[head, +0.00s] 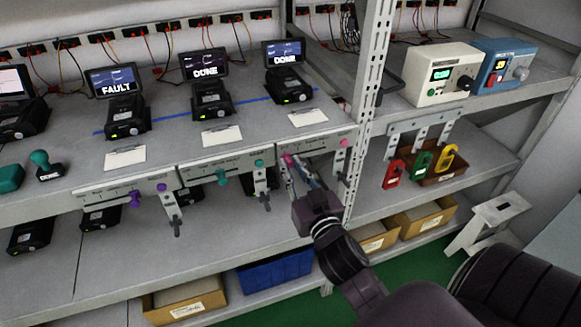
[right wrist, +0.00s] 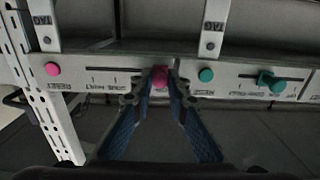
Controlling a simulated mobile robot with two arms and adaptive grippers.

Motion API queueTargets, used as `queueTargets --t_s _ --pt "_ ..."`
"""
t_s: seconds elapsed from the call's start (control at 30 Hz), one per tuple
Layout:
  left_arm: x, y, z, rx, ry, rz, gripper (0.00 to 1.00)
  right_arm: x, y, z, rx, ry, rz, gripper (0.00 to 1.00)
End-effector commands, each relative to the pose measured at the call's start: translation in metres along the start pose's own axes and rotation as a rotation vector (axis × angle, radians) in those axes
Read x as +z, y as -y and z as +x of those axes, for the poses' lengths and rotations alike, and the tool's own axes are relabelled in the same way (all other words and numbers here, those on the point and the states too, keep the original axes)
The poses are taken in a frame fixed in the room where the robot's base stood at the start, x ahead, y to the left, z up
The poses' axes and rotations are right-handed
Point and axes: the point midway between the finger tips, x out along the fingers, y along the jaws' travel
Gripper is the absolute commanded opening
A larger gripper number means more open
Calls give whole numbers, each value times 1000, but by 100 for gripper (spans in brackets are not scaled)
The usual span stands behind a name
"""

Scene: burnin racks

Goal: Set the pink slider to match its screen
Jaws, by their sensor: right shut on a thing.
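The pink slider (head: 288,160) sits at the left end of its slot on the rightmost front panel (head: 318,143), with a pink dot (head: 344,143) at that panel's right. The screen (head: 284,53) above that panel reads DONE. My right gripper (head: 293,168) reaches up from below and is shut on the pink slider. In the right wrist view, which looks upside down, the pink slider (right wrist: 160,75) is between the two blue-padded fingertips (right wrist: 160,84), at the slot's right end. My left gripper is out of view.
A teal slider (head: 221,177) and a purple slider (head: 135,199) sit on neighbouring panels. Other screens read DONE (head: 205,65) and FAULT (head: 112,80). A perforated rack post (head: 366,110) stands just right of the pink panel.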

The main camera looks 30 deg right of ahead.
Motion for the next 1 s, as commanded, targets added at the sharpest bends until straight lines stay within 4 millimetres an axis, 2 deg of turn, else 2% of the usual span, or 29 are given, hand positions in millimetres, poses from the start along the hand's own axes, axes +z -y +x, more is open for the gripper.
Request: queueTargets --t_s 0.2,0.3,0.4,0.67,0.7,0.8,1.0 --pt "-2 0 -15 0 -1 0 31 -2 -47 0 4 4 -8 0" --pt "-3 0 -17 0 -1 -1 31 -1 -61 0 3 3 -5 0" --pt "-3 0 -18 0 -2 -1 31 -1 -67 0 4 2 -2 0" --pt "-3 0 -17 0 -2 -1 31 0 -67 0 3 1 -1 0" --pt "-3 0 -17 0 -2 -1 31 0 -66 0 3 1 -1 19" --pt "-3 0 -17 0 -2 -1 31 0 -66 0 3 0 -1 30" --pt "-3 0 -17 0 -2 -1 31 0 -66 0 3 0 -1 32"
